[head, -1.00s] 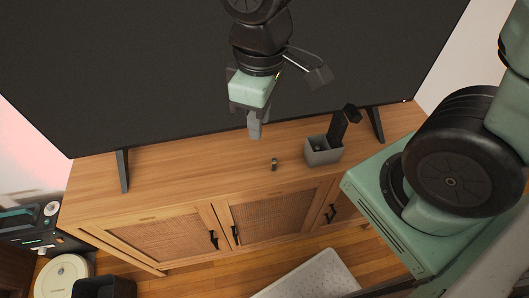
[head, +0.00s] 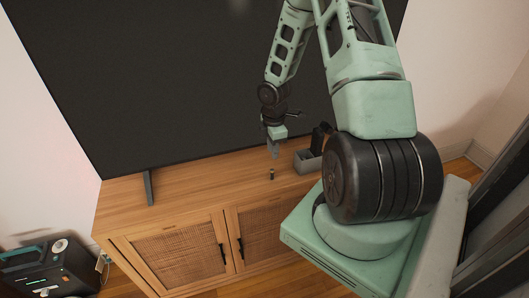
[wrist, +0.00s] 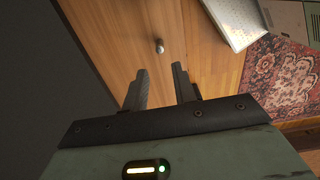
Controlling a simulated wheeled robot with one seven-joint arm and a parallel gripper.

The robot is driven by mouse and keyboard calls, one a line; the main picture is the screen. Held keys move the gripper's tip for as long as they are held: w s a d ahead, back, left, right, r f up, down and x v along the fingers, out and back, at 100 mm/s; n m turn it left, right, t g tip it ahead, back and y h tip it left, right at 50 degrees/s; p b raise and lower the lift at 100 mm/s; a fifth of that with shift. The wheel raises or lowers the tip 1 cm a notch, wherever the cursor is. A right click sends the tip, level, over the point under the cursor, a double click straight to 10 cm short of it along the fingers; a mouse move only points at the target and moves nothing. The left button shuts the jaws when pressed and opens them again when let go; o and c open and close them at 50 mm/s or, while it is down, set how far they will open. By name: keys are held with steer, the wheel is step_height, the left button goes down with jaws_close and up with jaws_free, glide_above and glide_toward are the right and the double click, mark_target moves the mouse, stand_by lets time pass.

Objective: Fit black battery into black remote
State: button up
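A small dark battery (head: 271,174) stands upright on the wooden cabinet top. In the wrist view the battery (wrist: 159,45) shows a pale end and lies beyond my fingertips, roughly in line with the gap between them. My gripper (head: 275,154) hangs above the cabinet near the battery, apart from it. In the wrist view my gripper (wrist: 161,75) is open with nothing between its fingers. A tall black thing, probably the remote (head: 317,138), leans upright in a grey box (head: 306,161) to the right of the gripper. Its battery slot cannot be made out.
A large black television (head: 210,80) stands behind on the cabinet (head: 150,215), with a foot (head: 149,188) at left. The cabinet top left of the battery is clear. The wrist view shows a pale slab (wrist: 237,22) and a patterned rug (wrist: 280,78) beyond the cabinet.

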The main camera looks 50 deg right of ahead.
mark_target(272, 169)
steer(key=shift+f+b, duration=2.7)
steer(key=shift+b, duration=0.05)
steer(key=shift+f+b, duration=0.95)
steer(key=shift+f, duration=0.8)
jaws_close()
steer(key=shift+r, duration=0.2)
steer(key=shift+r+p, duration=2.4)
steer(key=shift+p, duration=0.15)
